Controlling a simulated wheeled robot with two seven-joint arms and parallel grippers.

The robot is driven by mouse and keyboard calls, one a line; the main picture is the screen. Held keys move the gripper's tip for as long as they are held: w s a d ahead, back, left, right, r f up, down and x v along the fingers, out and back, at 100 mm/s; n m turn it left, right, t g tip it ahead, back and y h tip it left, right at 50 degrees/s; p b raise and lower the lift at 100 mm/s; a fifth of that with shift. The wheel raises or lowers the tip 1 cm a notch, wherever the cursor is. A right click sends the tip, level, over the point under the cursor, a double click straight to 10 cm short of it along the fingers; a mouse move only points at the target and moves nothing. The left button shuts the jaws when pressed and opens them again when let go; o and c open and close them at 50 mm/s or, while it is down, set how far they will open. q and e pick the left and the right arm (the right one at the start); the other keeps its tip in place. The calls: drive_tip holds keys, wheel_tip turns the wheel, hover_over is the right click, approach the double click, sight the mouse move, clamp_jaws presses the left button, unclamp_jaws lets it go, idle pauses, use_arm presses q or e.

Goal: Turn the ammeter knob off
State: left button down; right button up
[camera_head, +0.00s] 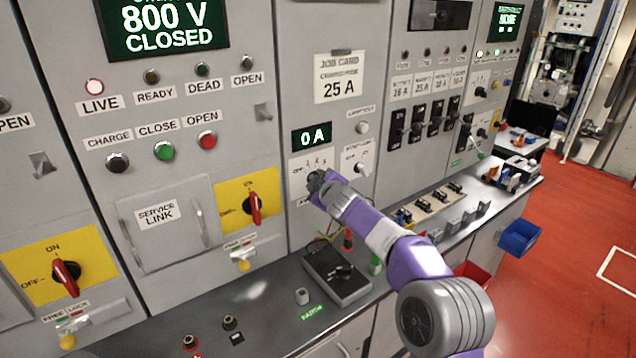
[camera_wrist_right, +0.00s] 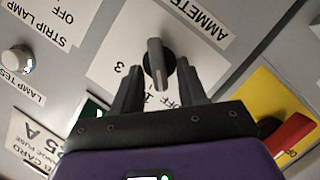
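The ammeter knob (camera_wrist_right: 155,62) is a dark round base with a grey bar handle, beneath a white plate lettered AMMETER in the right wrist view, which is turned over. My right gripper (camera_wrist_right: 159,66) is open, with one dark finger on each side of the bar and a gap on both sides. The bar's lower end points toward the scale marks, partly hidden by the fingers, so its exact setting is unclear. In the head view my right gripper (camera_head: 318,182) is at the panel and hides the knob. The ammeter display (camera_head: 311,137) reads 0 A. My left gripper is not in view.
A red handle on a yellow plate (camera_head: 254,207) is to the left. Below, the bench holds a dark meter box (camera_head: 336,274) with leads and a green-labelled spot. A row of black breakers (camera_head: 416,122) is farther right.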

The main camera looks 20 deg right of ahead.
drive_tip(key=b+v, duration=0.3)
drive_tip(key=v, duration=0.4)
drive_tip(key=shift+s+r, duration=0.15)
drive_tip(key=shift+s, duration=0.15)
